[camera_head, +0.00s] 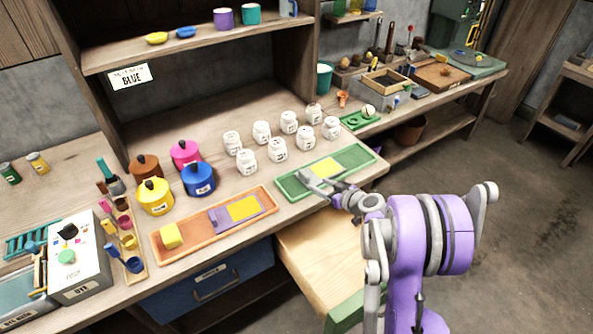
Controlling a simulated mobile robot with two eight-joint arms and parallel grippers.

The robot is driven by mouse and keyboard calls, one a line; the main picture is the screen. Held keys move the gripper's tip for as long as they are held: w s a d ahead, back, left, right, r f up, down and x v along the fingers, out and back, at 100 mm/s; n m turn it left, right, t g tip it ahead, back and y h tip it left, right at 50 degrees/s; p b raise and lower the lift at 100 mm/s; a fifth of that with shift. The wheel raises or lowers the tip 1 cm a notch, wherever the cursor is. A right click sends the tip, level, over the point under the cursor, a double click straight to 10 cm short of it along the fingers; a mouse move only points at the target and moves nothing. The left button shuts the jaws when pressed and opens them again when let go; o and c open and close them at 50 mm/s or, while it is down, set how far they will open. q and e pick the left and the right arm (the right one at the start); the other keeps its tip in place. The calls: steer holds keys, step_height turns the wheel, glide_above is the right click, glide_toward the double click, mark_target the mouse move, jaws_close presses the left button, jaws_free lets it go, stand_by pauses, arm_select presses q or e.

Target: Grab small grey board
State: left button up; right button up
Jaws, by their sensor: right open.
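My right gripper (308,178) is open, with its grey fingers over the left part of a long green tray (358,153) near the front edge of the bench. A yellow slab (327,168) lies in that tray just right of the fingers. I cannot clearly make out a small grey board; the grey fingers may hide part of what lies in the tray. A small grey-blue block (420,92) lies on the far bench at the right, well away from the gripper. My left gripper is not in view.
An orange tray (188,249) with a yellow sponge-like block (171,235) and a purple board (222,218) lies left of the gripper. Several white jars (277,149) stand behind the green tray. Coloured pots (198,179) stand further left. An open wooden drawer (320,255) juts out below.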

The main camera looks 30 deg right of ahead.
mark_target(308, 178)
steer(key=p+x, duration=0.1)
steer(key=x, duration=0.9)
steer(key=shift+w+d, duration=0.15)
steer(key=shift+r, duration=0.1)
steer(key=shift+c, duration=0.3)
jaws_close()
